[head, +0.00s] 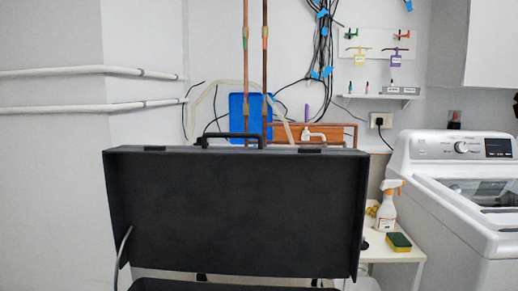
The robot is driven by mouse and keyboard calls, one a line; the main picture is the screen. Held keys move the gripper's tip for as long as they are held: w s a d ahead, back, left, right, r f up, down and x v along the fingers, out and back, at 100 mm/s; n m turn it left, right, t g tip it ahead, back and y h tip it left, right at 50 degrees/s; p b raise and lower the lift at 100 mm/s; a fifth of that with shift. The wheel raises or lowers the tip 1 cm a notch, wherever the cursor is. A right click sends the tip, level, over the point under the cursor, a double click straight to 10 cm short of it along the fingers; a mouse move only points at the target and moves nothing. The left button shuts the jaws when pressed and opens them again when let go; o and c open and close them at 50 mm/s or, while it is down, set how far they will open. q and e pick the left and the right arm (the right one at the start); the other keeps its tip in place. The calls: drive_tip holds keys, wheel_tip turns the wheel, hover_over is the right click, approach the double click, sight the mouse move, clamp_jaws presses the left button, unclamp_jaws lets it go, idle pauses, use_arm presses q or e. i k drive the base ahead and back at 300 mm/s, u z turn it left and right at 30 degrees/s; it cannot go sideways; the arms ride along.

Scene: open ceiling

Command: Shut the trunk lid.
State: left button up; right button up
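The black trunk's lid (240,212) stands open and upright in the middle of the head view, its inner face towards me. A black handle (234,136) sits on its top edge between two dark latches. A thin grey metal stay (122,245) runs down at the lid's left side. Only a strip of the trunk's base (235,285) shows at the bottom edge of the picture; the rest of it is out of view. Neither of my grippers is in view.
A white table (400,254) with a spray bottle (386,208) and a sponge (398,242) stands close to the lid's right. A white washing machine (470,200) is further right. White pipes (90,107) run along the left wall. A blue panel (250,115) hangs behind the lid.

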sight(296, 213)
drive_tip(key=z, duration=2.8)
drive_tip(key=k, duration=1.15)
drive_tip(key=u, duration=1.15)
drive_tip(key=i, duration=0.55)
drive_tip(key=u, duration=0.05)
